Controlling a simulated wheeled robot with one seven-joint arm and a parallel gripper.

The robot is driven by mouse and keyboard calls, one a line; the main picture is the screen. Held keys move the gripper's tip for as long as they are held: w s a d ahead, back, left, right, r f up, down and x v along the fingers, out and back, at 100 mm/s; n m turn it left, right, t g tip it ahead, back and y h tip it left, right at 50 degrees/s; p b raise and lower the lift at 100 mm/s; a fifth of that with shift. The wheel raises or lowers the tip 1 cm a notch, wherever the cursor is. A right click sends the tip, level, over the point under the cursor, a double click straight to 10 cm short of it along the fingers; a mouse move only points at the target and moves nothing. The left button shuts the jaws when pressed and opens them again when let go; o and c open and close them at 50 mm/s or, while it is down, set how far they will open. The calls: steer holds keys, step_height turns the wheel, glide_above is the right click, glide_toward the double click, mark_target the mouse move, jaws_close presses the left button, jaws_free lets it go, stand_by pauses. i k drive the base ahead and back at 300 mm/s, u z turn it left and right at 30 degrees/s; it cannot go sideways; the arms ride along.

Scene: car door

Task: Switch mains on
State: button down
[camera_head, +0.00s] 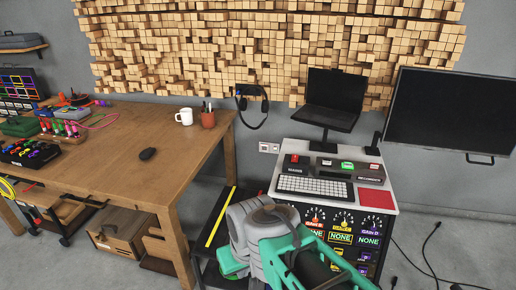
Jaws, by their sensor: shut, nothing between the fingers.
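A black box (296,170) lettered MAINS, with a red switch (294,158) on it, sits at the back left of the white-topped console (328,200). The switch is too small to tell its position. My grey and teal arm (262,235) is in front of the console, low in the picture, and covers part of its front left. I cannot make out my gripper's fingers. No part of my arm touches the mains box in this view.
A white keyboard (313,188), a red pad (376,198) and a dark box with lit green and red buttons (348,169) share the console top. A laptop (335,92) stands above it. A large monitor (450,112) is right. A wooden table (120,160) is left. Cables lie on the floor at right.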

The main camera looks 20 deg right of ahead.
mark_target(295, 159)
steer(key=u, duration=0.05)
steer(key=i, duration=0.7)
steer(key=z, duration=0.9)
steer(key=i, duration=0.45)
steer(key=z, duration=0.4)
